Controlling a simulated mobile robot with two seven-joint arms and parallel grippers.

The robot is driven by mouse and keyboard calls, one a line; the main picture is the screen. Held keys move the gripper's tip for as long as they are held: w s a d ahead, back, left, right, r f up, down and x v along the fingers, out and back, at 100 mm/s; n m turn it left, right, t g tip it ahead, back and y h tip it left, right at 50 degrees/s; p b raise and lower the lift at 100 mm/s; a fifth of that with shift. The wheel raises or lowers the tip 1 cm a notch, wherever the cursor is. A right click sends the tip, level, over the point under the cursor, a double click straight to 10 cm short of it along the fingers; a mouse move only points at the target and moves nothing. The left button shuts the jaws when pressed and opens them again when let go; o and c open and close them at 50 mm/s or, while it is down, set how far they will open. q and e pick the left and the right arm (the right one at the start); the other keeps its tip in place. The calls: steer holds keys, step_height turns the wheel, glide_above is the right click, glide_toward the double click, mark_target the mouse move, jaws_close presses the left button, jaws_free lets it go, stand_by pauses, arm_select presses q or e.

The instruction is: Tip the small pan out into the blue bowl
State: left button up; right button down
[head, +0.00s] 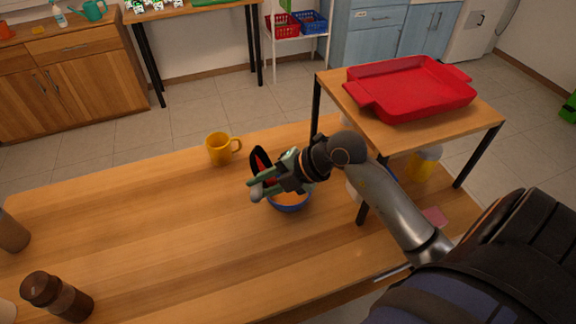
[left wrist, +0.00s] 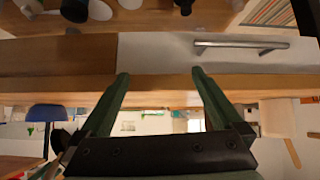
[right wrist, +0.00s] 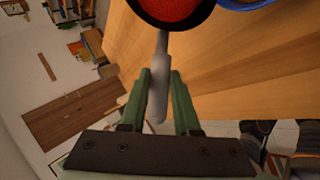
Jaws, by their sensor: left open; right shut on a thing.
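The small pan (head: 262,157) is black outside with red inside. In the head view it is tilted steeply, beside and partly over the far left of the blue bowl. The right wrist view shows its mottled red inside (right wrist: 172,8) and grey handle (right wrist: 160,85). My right gripper (head: 256,187) is shut on that handle. The blue bowl (head: 290,207) stands on the table, partly hidden by my gripper; its rim shows in the right wrist view (right wrist: 240,4). My left gripper (left wrist: 160,75) is open and empty in its wrist view, outside the head view.
A yellow mug (head: 219,149) stands on the table behind and left of the pan. Brown shakers (head: 58,297) stand at the near left. A red tray (head: 415,88) sits on a small side table at the right. The table's middle left is clear.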

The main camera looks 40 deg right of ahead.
steer(key=shift+s+d+r+t+y, duration=0.25)
steer(key=shift+d+t+y, duration=0.15)
steer(key=shift+d, duration=0.1)
stand_by(0.3)
steer(key=shift+d+f, duration=0.1)
